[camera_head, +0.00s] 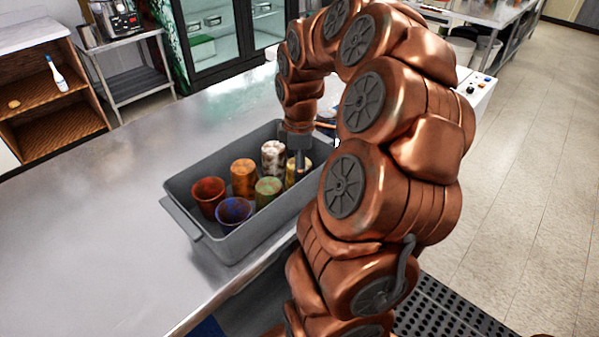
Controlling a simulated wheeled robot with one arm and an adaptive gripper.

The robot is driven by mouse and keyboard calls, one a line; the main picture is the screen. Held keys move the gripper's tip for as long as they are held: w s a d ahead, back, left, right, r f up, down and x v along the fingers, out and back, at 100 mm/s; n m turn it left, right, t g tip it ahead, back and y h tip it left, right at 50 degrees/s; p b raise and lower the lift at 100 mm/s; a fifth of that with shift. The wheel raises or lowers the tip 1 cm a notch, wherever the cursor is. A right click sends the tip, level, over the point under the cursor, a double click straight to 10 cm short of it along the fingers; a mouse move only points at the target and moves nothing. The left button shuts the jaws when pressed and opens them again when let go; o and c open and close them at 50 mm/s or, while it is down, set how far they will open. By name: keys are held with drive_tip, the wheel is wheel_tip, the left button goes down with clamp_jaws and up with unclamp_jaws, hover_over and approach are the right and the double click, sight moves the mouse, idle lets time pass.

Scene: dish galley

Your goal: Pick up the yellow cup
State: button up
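The yellow cup (291,176) stands at the right end of a grey tub (235,251), partly hidden behind my gripper (299,168). My gripper points down into the tub at this cup. Its fingers overlap the cup in the picture, and I cannot tell whether they are open or shut on it. My copper-coloured arm hides the tub's right corner.
The tub also holds a red cup (208,196), a blue cup (234,213), an orange cup (243,178), a green cup (268,191) and a white mottled cup (273,156), all close together. The metal counter (90,240) is clear left of the tub.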

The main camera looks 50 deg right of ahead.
drive_tip(key=shift+s+a+f, duration=0.1)
drive_tip(key=shift+f, duration=1.3)
drive_tip(key=shift+c, duration=0.3)
drive_tip(key=c, duration=1.2)
